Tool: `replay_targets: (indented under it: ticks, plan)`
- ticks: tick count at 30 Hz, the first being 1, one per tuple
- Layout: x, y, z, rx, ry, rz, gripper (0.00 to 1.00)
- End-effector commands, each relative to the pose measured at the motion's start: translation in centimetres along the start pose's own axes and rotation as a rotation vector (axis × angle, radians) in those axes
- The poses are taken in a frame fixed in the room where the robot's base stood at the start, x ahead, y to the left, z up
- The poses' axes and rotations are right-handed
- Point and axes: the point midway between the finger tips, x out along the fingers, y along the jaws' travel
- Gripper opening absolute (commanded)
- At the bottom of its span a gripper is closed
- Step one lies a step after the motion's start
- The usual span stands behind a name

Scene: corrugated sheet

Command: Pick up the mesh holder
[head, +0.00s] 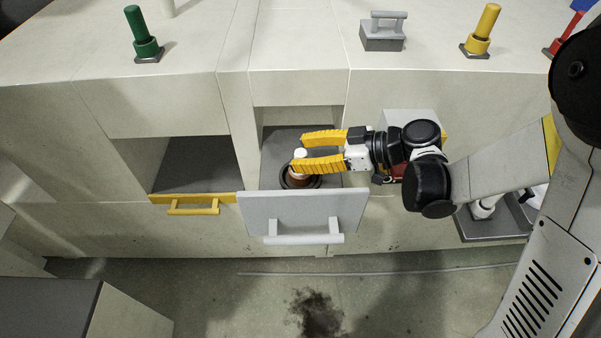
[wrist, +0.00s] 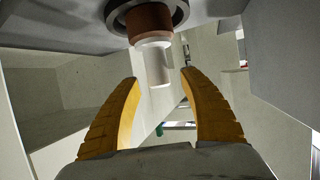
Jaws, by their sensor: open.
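No part is clearly marked as the mesh holder; the likeliest thing is a small upright piece (head: 298,182) with a dark round base, a brown collar and a white top. It stands in an open drawer in the head view. In the wrist view its brown collar (wrist: 149,22) and white cylinder hang from the top of the picture. My gripper (head: 299,153) is open, its two yellow fingers spread level over the drawer. In the wrist view the fingers (wrist: 159,77) lie either side of the white end. The lower finger partly hides the piece in the head view; contact cannot be told.
The drawer's grey front (head: 300,208) with its handle stands out from the cabinet. A yellow-edged compartment (head: 193,204) is at the left. Green (head: 140,32) and yellow (head: 482,30) posts and a grey handled block (head: 384,33) stand on the top.

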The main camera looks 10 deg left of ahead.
Motion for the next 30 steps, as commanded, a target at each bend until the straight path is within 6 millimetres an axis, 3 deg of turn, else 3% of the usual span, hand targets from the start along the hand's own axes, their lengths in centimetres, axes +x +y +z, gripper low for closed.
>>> replay_targets:
  ticks: [9,14,30]
  plan:
    - [0.63,0.00,-0.08,0.001,0.000,0.000,0.50]
    - [0.62,0.00,-0.08,0.001,0.000,0.000,0.01]
    - [0.44,0.00,-0.48,0.001,0.000,0.000,0.00]
